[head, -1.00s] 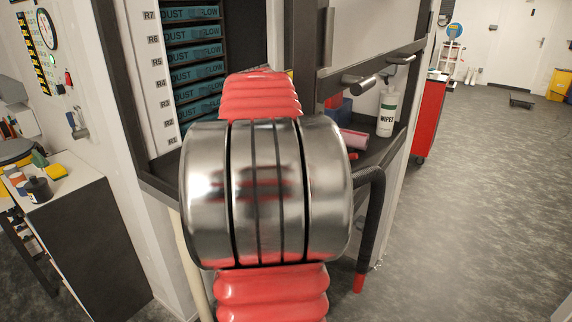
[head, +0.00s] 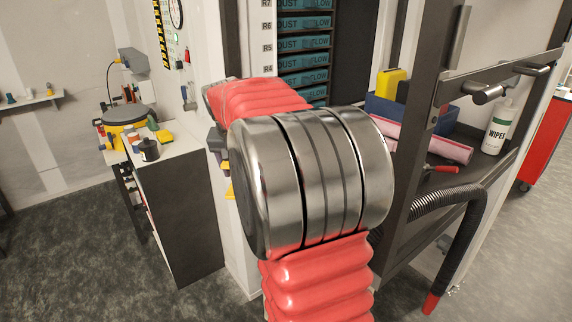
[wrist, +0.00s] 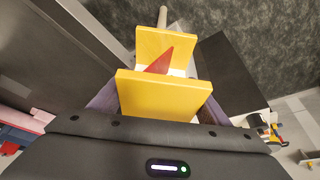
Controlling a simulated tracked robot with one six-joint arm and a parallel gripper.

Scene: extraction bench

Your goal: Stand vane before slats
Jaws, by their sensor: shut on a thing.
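The vane (wrist: 165,93) appears to be the yellow piece with two upright plates and a red pointed part (wrist: 160,61) between them. It fills the middle of the wrist view. My gripper (wrist: 150,100) is shut on it; greyish finger parts show at both sides, and the tips are partly hidden behind the near plate. In the head view my arm hides most of the gripper and vane; only a small yellow bit (head: 229,191) shows left of the arm. The teal slats (head: 304,42), lettered DUST FLOW, are stacked in the dark cabinet behind my arm, and their lower part is hidden.
A bench shelf right of the slats holds a blue bin (head: 390,108), a pink roll (head: 440,142) and a wipes bottle (head: 497,126). A black hose (head: 462,235) hangs in front. A side cabinet (head: 178,215) stands left. Floor is open at lower left.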

